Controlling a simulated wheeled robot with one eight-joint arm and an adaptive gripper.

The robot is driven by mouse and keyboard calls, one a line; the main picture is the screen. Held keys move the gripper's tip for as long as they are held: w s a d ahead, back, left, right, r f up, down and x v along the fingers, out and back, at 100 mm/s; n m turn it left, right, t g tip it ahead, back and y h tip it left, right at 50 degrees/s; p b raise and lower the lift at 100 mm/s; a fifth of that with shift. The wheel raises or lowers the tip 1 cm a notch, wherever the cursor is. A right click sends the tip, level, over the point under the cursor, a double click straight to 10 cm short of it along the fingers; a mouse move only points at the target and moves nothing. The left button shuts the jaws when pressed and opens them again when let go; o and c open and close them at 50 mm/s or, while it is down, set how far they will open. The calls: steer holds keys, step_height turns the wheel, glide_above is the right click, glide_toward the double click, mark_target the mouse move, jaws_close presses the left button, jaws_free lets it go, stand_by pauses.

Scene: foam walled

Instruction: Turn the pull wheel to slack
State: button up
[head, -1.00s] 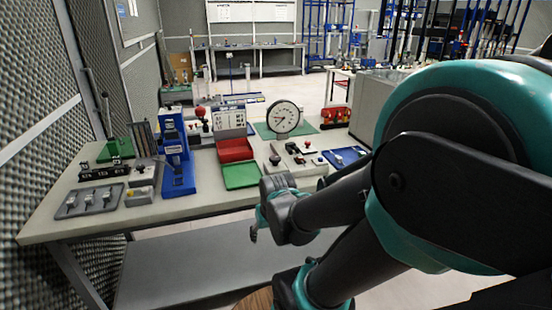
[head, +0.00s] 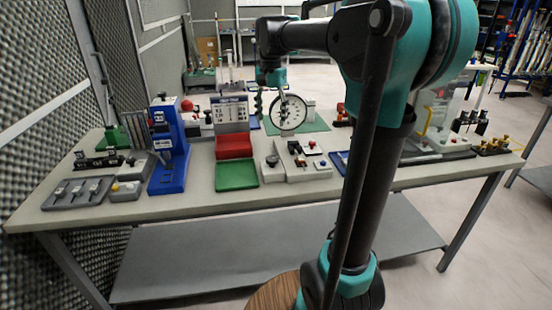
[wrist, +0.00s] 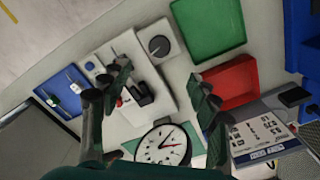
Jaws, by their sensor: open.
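I cannot tell for sure which part is the pull wheel. A round black knob on a small grey box (head: 272,161) is a likely candidate; in the wrist view the black knob (wrist: 158,46) shows from above, with a light mark on it. A white round dial (head: 288,112) with dark hands stands upright on a green mat; it also shows in the wrist view (wrist: 167,146). My gripper (head: 270,108) points down beside the dial, in the air above the bench. In the wrist view my gripper (wrist: 160,80) has its fingers apart, with nothing between them.
A grey control box (head: 306,163) with a black lever lies right of the knob box. A green tray (head: 237,175) and a red tray (head: 233,146) lie to its left. A blue tower (head: 169,145) stands farther left. A printed panel (head: 230,113) stands behind the trays.

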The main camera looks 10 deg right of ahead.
mark_target(272, 159)
step_height(272, 159, down, 16)
steer(key=shift+f, duration=0.25)
steer(key=shift+c, duration=0.3)
steer(key=c, duration=1.1)
